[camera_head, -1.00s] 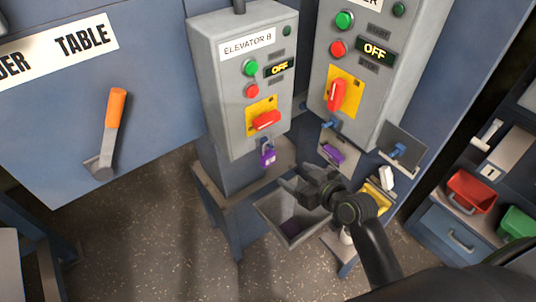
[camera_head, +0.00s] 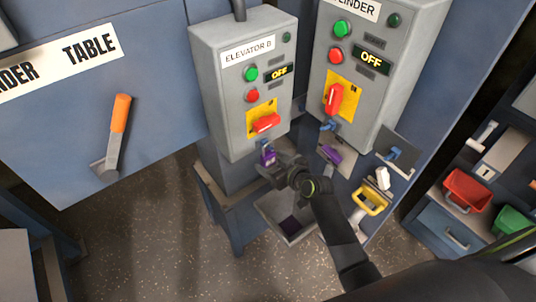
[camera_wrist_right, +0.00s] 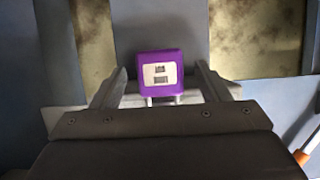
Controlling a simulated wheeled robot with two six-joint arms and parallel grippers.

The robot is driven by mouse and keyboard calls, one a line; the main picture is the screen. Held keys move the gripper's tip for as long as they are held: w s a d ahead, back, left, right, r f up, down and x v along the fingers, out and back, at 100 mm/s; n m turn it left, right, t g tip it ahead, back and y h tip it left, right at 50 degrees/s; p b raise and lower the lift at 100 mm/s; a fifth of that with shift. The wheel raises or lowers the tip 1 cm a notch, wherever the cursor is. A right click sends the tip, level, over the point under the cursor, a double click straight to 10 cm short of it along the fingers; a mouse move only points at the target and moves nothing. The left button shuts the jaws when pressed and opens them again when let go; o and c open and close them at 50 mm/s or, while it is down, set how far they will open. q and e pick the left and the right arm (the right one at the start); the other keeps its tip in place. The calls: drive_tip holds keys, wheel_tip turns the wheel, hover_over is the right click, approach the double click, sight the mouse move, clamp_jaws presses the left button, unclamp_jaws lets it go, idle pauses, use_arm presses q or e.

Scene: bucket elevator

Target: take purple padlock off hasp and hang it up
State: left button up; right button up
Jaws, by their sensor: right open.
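The purple padlock (camera_head: 267,155) hangs at the lower edge of the grey Elevator B box (camera_head: 240,85), below its red switch handle. In the right wrist view the padlock (camera_wrist_right: 160,73) shows a purple body with a white label, its shackle toward the gripper. My right gripper (camera_head: 268,172) is open just below and beside the padlock. In the wrist view its two fingers (camera_wrist_right: 160,90) stand on either side of the padlock with gaps on both sides. The hasp is mostly hidden. My left gripper is not in view.
A second purple item (camera_head: 331,154) lies on a small grey plate under the neighbouring box (camera_head: 385,60). Red (camera_head: 467,187) and green bins stand far right.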

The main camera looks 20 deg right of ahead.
drive_tip(key=shift+x, duration=1.25)
drive_tip(key=c, duration=1.2)
drive_tip(key=shift+r, duration=0.1)
